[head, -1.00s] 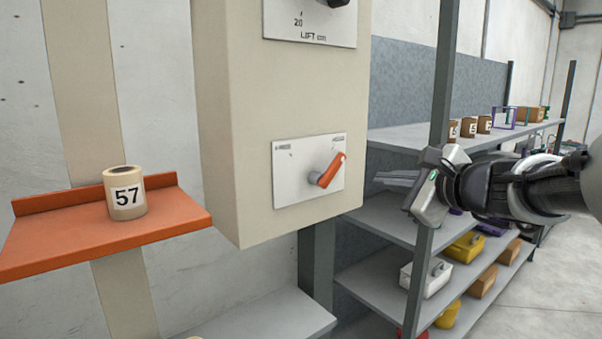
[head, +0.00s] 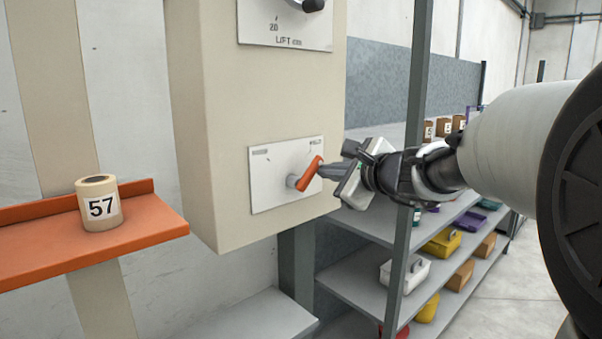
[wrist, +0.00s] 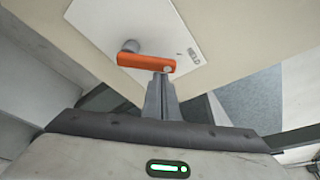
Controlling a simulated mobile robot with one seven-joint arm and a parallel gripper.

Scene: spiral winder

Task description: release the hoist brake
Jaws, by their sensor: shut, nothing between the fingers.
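The hoist brake is an orange lever (head: 309,177) on a white plate (head: 268,190) low on the front of the beige cabinet. The lever tilts up to the right, toward a mark whose label reads "HELD" in the wrist view. A second label at the plate's upper left is too small to read. My gripper (head: 325,171) is shut and empty, its fingertips at the lever's outer end. In the wrist view the fingertips (wrist: 161,78) meet the edge of the orange lever (wrist: 146,63) near its free end; they appear to touch, with nothing gripped.
A second plate (head: 285,25) with a dark knob and "LIFT" lettering is above. An orange shelf (head: 85,245) at left carries a roll marked 57 (head: 99,203). A grey rack (head: 385,228) with bins and boxes stands behind my arm at right.

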